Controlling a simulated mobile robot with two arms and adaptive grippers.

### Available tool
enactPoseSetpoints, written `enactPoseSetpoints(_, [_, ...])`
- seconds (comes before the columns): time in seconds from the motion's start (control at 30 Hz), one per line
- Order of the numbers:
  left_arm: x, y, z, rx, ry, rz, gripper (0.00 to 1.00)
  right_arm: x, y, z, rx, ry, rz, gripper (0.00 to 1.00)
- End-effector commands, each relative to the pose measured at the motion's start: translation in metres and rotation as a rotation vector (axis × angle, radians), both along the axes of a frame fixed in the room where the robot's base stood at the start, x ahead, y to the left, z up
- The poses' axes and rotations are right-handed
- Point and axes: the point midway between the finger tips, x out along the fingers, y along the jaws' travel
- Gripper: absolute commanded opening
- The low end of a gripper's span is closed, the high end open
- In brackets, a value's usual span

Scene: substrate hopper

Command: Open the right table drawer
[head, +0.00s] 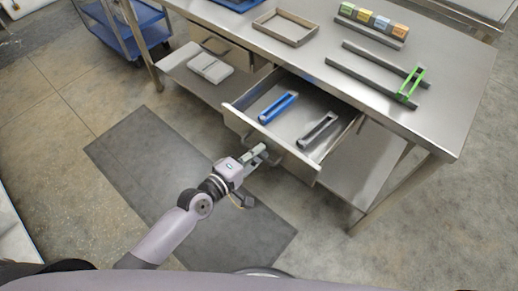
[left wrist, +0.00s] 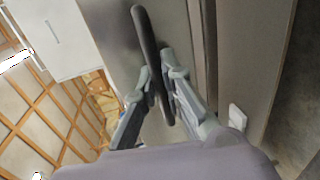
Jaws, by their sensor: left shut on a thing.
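The right table drawer (head: 301,164) is pulled well out from under the steel table (head: 455,120) in the head view. Inside it lie a blue long-shaped item (head: 278,107) and a grey one (head: 318,130), apart from each other. My left gripper (head: 262,152) is at the drawer's front. In the left wrist view its two fingers (left wrist: 160,92) are shut on the dark bar handle (left wrist: 146,35) of the drawer. My right gripper is in neither view.
A grey box-like item (head: 210,67) lies on the lower shelf. The tabletop holds an empty tray (head: 285,27), coloured blocks (head: 371,21), and rails with a green frame (head: 411,86). A blue cart (head: 122,28) stands back left. A dark mat (head: 150,165) covers the floor.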

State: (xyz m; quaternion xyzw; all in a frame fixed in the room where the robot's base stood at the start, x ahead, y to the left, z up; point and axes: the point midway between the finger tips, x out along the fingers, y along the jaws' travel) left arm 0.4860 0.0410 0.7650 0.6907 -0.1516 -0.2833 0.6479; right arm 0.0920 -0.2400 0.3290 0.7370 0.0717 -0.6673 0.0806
Motion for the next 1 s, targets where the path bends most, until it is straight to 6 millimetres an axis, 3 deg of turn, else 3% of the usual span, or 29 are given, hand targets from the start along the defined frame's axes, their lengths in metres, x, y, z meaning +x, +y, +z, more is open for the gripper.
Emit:
enactPoseSetpoints(0.23, [0.0, 0.0, -0.001, 0.001, 0.001, 0.0, 0.0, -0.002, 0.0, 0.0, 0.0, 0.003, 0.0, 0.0])
enactPoseSetpoints(0.27, [0.0, 0.0, -0.001, 0.001, 0.001, 0.0, 0.11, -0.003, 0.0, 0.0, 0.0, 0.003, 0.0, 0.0])
enactPoseSetpoints(0.53, [0.0, 0.0, 0.0, 0.0, 0.0, 0.0, 0.29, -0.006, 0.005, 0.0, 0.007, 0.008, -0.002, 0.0])
enactPoseSetpoints(0.87, [-0.001, 0.001, 0.0, 0.0, 0.0, 0.0, 0.29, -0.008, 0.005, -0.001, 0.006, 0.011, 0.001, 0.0])
enactPoseSetpoints(1.0, [-0.013, 0.01, 0.002, 0.003, 0.002, 0.0, 0.29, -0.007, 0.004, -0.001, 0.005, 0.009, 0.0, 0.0])
